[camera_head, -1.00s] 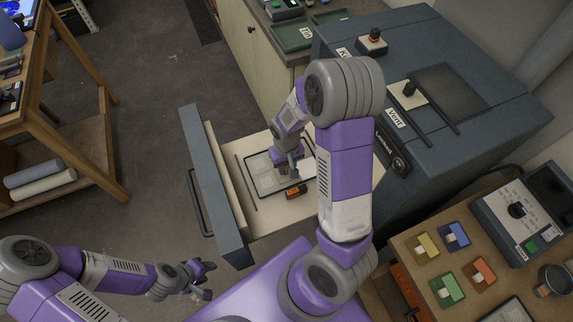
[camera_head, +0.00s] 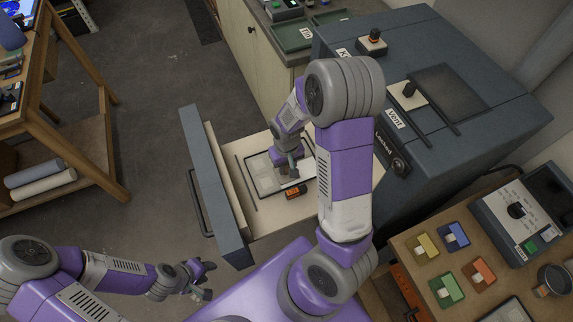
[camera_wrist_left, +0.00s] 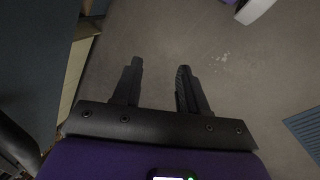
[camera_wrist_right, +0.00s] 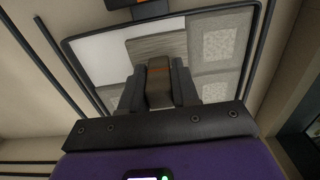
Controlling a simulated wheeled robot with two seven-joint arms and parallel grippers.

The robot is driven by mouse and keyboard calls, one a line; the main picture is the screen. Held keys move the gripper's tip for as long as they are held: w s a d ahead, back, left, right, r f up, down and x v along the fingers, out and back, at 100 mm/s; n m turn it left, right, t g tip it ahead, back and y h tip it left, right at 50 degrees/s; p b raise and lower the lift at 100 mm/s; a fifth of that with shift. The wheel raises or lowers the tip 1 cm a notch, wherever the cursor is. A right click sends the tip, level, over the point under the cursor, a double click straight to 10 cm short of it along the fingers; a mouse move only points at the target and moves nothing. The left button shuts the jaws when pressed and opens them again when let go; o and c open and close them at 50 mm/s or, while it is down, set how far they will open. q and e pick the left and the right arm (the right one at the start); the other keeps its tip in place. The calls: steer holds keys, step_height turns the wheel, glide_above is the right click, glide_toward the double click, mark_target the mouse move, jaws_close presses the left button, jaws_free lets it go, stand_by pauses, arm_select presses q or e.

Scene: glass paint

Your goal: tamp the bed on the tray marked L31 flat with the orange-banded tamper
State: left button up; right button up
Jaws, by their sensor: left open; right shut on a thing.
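A framed tray (camera_head: 250,176) lies in the pulled-out drawer; the right wrist view shows it too (camera_wrist_right: 75,42). It has a smooth white area (camera_wrist_right: 102,50) at left and grey speckled panels (camera_wrist_right: 212,42) at right. I cannot read a tray mark. My right gripper (camera_head: 292,172) is shut on the brown handle of a tool (camera_wrist_right: 159,82), seemingly the tamper. The tool's flat grey plate (camera_wrist_right: 165,50) is over the tray's middle; whether it touches the bed is unclear. My left gripper (camera_head: 206,280) is open and empty above the floor.
An orange and black block (camera_head: 296,192) lies beside the tray in the drawer (camera_head: 214,190). The dark kiln-like cabinet (camera_head: 480,55) stands right of it. A side table (camera_head: 410,255) at lower right holds several coloured blocks and a control box (camera_head: 520,215).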

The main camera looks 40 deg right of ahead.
steer(key=shift+r+p, duration=0.5)
steer(key=shift+r, duration=0.4)
steer(key=shift+a, duration=0.1)
steer(key=shift+w+a, duration=0.25)
steer(key=shift+a, duration=0.75)
steer(key=shift+w+a, duration=0.25)
steer(key=shift+a, duration=0.7)
steer(key=shift+w+a, duration=0.25)
steer(key=shift+a, duration=0.75)
steer(key=shift+f, duration=0.15)
steer(key=shift+f+b, duration=0.6)
steer(key=shift+f, duration=0.1)
steer(key=shift+s+f, duration=0.1)
steer(key=shift+f, duration=0.2)
